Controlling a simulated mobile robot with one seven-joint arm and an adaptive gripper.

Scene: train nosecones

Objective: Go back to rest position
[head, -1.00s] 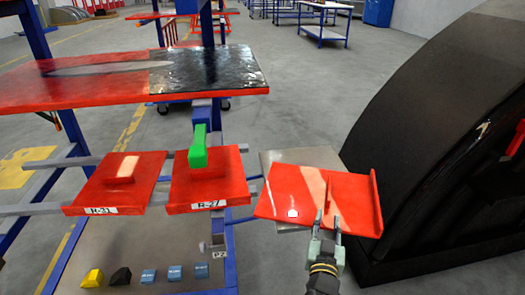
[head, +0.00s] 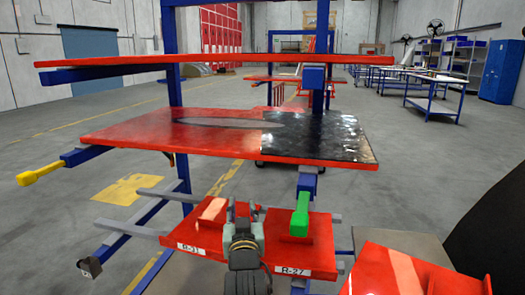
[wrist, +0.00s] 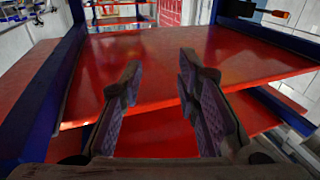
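My gripper (head: 243,212) is in front of the rack in the head view, pointing forward and overlapping the red trays labelled R-31 (head: 198,232) and R-27 (head: 300,255). In the wrist view my gripper (wrist: 160,78) has its two fingers spread apart with nothing between them. A red shelf (wrist: 235,62) lies beyond the fingers. Whether the gripper touches anything is not clear, but it looks free.
The rack's middle shelf (head: 150,134) and upper shelf (head: 230,61) stand ahead. A green handle (head: 300,215) rises by R-27, and a yellow-tipped bar (head: 40,173) juts out left. Another red tray (head: 395,275) and a black curved body (head: 490,235) are at right.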

